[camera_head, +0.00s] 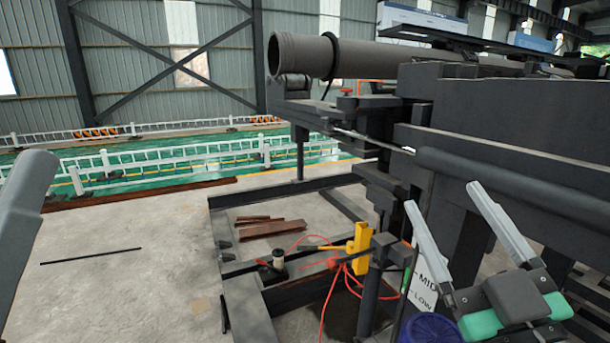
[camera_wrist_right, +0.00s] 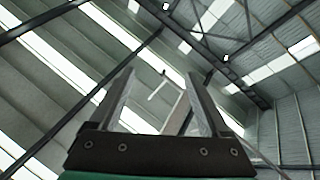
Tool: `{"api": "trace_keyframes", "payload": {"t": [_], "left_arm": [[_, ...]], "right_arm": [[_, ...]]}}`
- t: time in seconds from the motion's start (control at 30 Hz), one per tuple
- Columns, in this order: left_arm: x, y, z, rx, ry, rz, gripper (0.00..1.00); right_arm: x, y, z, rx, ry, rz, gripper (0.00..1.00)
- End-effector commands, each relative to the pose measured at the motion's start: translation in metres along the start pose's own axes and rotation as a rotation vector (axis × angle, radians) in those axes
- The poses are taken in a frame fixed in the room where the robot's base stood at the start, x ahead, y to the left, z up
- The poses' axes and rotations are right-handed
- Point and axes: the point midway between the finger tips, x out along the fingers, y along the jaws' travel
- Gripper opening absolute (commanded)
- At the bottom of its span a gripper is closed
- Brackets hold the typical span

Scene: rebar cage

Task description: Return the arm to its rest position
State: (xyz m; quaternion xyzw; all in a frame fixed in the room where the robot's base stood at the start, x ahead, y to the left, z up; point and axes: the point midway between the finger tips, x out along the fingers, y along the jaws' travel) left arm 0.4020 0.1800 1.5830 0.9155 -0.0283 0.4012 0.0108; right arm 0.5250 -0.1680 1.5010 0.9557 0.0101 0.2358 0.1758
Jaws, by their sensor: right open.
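My right gripper (camera_head: 441,196) is at the lower right of the head view, with two grey fingers pointing up and spread apart. It is open, with nothing between the fingers. In the right wrist view its fingers (camera_wrist_right: 159,76) are also apart and empty, pointing up at the roof. In the head view the gripper stands in front of the dark machine frame (camera_head: 550,120) and its dark roller; I cannot tell the gap. A grey part of my left arm (camera_head: 22,215) shows at the left edge, but its gripper's jaws are not visible.
A large grey pipe (camera_head: 305,55) lies along the machine's top. A yellow lever unit (camera_head: 360,248) with red cables stands left of my right gripper. A white sign (camera_head: 428,280) and a blue round object (camera_head: 430,329) are close below it. Open concrete floor (camera_head: 130,280) lies left.

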Motion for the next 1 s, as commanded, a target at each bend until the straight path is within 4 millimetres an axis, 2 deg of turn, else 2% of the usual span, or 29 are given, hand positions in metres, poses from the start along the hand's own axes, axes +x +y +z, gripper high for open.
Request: {"api": "trace_keyframes", "payload": {"t": [0.03, 0.1, 0.2, 0.23, 0.27, 0.3, 0.47, 0.6, 0.7, 0.83, 1.0], "left_arm": [[0.000, 0.000, 0.000, 0.000, 0.000, 0.000, 0.50], [0.000, 0.000, 0.000, 0.000, 0.000, 0.000, 0.50], [0.000, 0.000, 0.000, 0.000, 0.000, 0.000, 0.50], [0.000, 0.000, 0.000, 0.000, 0.000, 0.000, 0.50], [0.012, 0.000, -0.010, 0.000, -0.003, 0.000, 0.50], [0.034, 0.000, -0.030, 0.000, -0.003, 0.000, 0.50], [0.084, 0.000, -0.078, 0.000, 0.002, 0.000, 0.50], [0.133, -0.001, -0.123, 0.000, 0.001, 0.000, 0.50], [0.162, -0.001, -0.149, 0.000, 0.001, 0.000, 0.50], [0.181, -0.001, -0.167, 0.000, 0.000, 0.000, 0.50], [0.182, -0.001, -0.168, 0.000, 0.000, 0.000, 0.50]], "right_arm": [[-0.013, 0.007, -0.034, 0.037, 0.084, 0.029, 0.81], [-0.036, 0.021, -0.075, 0.102, 0.193, 0.072, 0.81], [-0.077, 0.045, -0.123, 0.234, 0.347, 0.127, 0.81], [-0.079, 0.048, -0.124, 0.318, 0.361, 0.123, 0.81], [-0.069, 0.052, -0.136, 0.369, 0.358, 0.112, 0.81], [-0.055, 0.062, -0.160, 0.358, 0.354, 0.112, 0.81], [-0.024, 0.085, -0.215, 0.354, 0.352, 0.112, 0.81], [0.006, 0.108, -0.270, 0.353, 0.350, 0.112, 0.81], [0.024, 0.121, -0.302, 0.353, 0.350, 0.112, 0.81], [0.035, 0.130, -0.323, 0.352, 0.349, 0.112, 0.81], [0.036, 0.130, -0.325, 0.352, 0.349, 0.112, 0.81]]}}
